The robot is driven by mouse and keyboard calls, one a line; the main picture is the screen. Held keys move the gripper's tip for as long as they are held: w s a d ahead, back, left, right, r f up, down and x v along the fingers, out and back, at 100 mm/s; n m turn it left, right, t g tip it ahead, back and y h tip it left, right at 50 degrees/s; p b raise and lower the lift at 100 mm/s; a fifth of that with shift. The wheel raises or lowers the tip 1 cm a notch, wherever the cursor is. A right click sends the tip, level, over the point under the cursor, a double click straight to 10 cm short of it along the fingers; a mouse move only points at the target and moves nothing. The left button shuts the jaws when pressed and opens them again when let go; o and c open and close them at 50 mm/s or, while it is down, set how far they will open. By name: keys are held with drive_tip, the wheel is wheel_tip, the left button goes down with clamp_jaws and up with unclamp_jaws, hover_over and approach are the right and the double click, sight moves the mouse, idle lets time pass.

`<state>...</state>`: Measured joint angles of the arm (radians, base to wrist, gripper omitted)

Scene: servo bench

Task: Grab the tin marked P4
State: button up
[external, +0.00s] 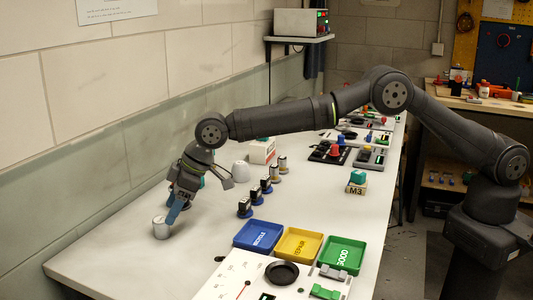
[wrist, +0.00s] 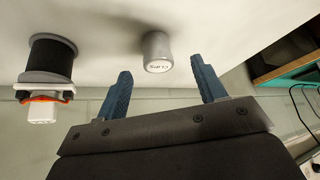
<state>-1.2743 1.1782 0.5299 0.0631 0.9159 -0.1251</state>
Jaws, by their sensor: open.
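A small light grey tin (external: 161,228) stands near the far left edge of the bench. No P4 mark is readable on any tin in either view. My gripper (external: 176,212) is low, tilted down beside the tin. In the wrist view its two blue fingers are apart and empty, and the tin shows beyond the gap between the fingertips (wrist: 161,74). I cannot tell whether a finger touches it.
A black spool-like part (wrist: 50,62) with an orange band stands left of the tin in the wrist view. Blue (external: 240,246), yellow (external: 282,254) and green (external: 326,264) trays lie in front.

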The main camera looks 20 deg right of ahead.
sight(162, 227)
drive_tip(key=shift+w+x, duration=0.2)
drive_tip(key=shift+x, duration=2.8)
drive_tip(key=shift+d, duration=0.15)
drive_tip(key=c, duration=1.1)
